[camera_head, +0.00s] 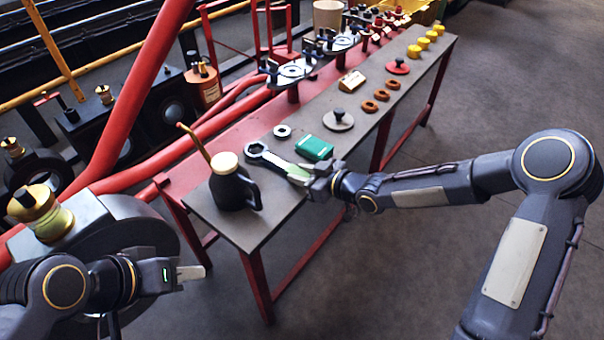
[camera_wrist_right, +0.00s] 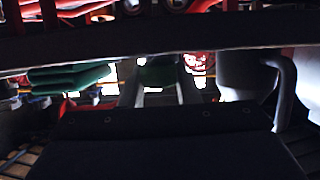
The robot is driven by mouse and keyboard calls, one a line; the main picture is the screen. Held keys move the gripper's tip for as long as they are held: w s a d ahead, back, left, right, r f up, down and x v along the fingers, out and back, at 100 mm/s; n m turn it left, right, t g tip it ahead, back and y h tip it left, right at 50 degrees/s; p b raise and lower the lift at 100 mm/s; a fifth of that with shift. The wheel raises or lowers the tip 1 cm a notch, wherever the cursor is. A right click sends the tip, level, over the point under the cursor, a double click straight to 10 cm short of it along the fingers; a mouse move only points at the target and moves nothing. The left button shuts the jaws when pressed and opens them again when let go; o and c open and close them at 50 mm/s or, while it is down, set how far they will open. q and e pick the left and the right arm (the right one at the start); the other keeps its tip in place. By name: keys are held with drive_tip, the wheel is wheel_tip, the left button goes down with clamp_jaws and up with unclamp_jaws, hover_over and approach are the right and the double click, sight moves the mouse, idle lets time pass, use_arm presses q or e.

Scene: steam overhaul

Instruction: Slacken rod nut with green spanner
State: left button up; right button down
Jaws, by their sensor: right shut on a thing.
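The green spanner (camera_head: 283,164) lies at the near end of the bench with its grey ring head pointing left. My right gripper (camera_head: 318,180) is shut on the spanner at its right end, close to the bench top. In the dark right wrist view, a dark green piece (camera_wrist_right: 158,73) shows between the fingers. My left gripper (camera_head: 190,272) is at the lower left, away from the bench, beside the dark round machine part (camera_head: 135,232). Its finger gap cannot be made out. I cannot tell which part is the rod nut.
A black oil can (camera_head: 232,188) with a brass spout stands left of the spanner. A green box (camera_head: 314,148) and a metal ring (camera_head: 282,131) lie behind it. Discs, rings and yellow parts run along the bench. Red pipes (camera_head: 150,85) and machinery fill the left. Floor at right is clear.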

drive_tip(key=shift+r+p, duration=1.8)
drive_tip(key=shift+r, duration=0.9)
